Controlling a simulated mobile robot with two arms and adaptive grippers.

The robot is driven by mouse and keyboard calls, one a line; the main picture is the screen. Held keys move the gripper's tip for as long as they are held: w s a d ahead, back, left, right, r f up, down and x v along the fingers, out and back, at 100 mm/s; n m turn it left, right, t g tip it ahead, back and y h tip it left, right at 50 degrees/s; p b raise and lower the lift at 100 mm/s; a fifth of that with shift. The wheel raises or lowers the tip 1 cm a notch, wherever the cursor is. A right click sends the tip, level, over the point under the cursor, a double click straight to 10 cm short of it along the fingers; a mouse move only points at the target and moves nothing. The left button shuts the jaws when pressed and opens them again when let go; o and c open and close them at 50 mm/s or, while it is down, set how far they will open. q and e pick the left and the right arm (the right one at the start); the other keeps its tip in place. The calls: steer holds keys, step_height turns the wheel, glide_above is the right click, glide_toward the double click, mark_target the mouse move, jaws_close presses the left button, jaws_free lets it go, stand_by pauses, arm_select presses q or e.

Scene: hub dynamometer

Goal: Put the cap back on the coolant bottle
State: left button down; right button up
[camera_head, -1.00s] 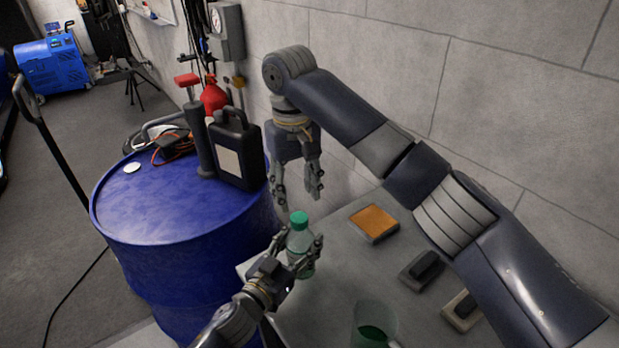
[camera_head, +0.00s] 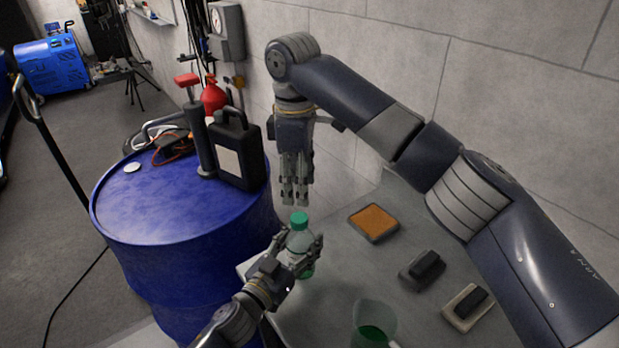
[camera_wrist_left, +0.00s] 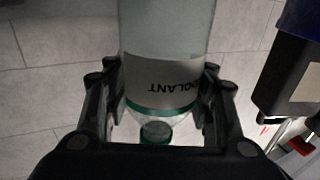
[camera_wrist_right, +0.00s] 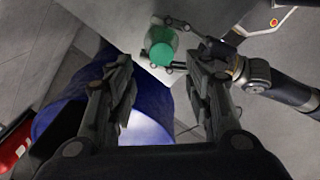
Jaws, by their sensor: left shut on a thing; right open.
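The coolant bottle (camera_head: 299,241) is clear with a green cap (camera_head: 299,218) at its top. My left gripper (camera_head: 305,254) is shut around the bottle's body and holds it upright at the table's near left edge. In the left wrist view the bottle's label (camera_wrist_left: 160,82) reads "OLANT", with the green cap (camera_wrist_left: 156,131) below it. My right gripper (camera_head: 296,195) is open and empty, pointing down just above the cap. In the right wrist view the cap (camera_wrist_right: 161,54) lies beyond the open fingers (camera_wrist_right: 160,95). Whether the cap is seated or loose on the neck, I cannot tell.
The grey table (camera_head: 345,270) holds an orange-topped pad (camera_head: 373,221), two dark-handled blocks (camera_head: 425,266) (camera_head: 467,304) and a cup of green liquid (camera_head: 373,325). A blue drum (camera_head: 180,215) with a black jug (camera_head: 238,150) stands left. The wall is close behind my right arm.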

mark_target(300, 217)
arm_select(q)
steer(key=shift+f, duration=0.1)
arm_select(e)
steer(key=shift+f, duration=4.05)
jaws_close()
steer(key=m, duration=0.2)
steer(key=shift+m, duration=0.4)
steer(key=shift+o, duration=0.6)
jaws_free()
